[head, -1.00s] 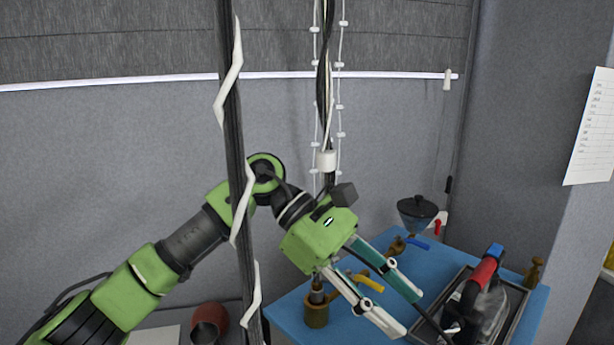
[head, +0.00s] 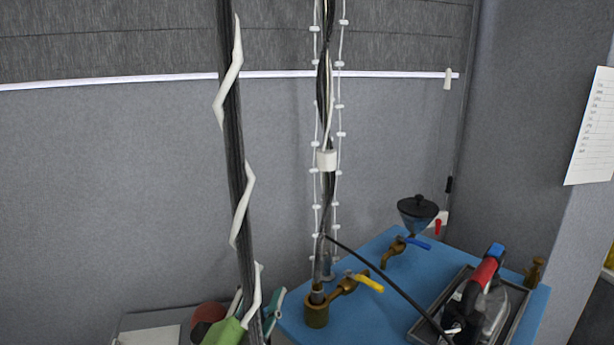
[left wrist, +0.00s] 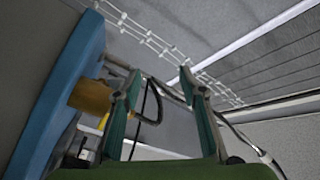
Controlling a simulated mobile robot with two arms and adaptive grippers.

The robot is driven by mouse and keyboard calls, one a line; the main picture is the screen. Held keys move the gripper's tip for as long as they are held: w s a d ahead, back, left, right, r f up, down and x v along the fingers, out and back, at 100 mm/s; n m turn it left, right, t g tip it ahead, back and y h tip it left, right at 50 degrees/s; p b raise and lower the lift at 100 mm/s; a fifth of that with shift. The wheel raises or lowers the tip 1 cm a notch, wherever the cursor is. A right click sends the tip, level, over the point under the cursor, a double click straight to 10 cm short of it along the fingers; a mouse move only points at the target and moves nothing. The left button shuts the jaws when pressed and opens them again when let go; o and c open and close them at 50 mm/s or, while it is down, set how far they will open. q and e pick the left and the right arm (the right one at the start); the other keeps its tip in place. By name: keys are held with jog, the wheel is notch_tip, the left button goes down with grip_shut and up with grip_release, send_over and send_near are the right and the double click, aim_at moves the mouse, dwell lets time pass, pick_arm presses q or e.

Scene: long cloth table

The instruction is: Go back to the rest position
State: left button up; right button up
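My left gripper (head: 258,298) is at the bottom edge of the head view, partly hidden behind a dark pole. Its green body and teal-lined fingers show there, left of the blue table (head: 385,265). In the left wrist view my left gripper (left wrist: 160,76) has its two fingers spread, with nothing held between them. A black cable shows beyond the fingers there. My right gripper is in neither view.
On the blue table are an iron with a red and blue handle (head: 480,280) in a dark tray, a yellow-handled tap (head: 350,285), a blue-handled tap (head: 403,246) and a dark funnel (head: 417,213). The dark pole (head: 236,170) stands in front.

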pick_arm(q)
jog(key=s+a+f+n+g+y, duration=0.2)
jog(key=s+a+f+n+g, duration=0.3)
jog(key=f, duration=0.5)
jog(key=s+a+f+n+g+y, duration=0.2)
jog(key=s+a+f+g, duration=0.15)
jog(key=s+f, duration=0.55)
jog(key=s+a+f+n+g, duration=0.25)
jog(key=s+f, duration=0.25)
jog(key=s, duration=0.4)
jog(key=s+a+f+n+g, duration=0.1)
jog(key=s+f+g, duration=0.35)
jog(key=s, duration=0.55)
notch_tip(320, 180, down, 27)
jog(key=s+g, duration=0.1)
jog(key=s, duration=0.1)
jog(key=s+a+f+g, duration=0.1)
jog(key=s+a+f, duration=0.2)
jog(key=s+f, duration=1.3)
jog(key=shift+s+a, duration=0.15)
jog(key=shift+s, duration=0.25)
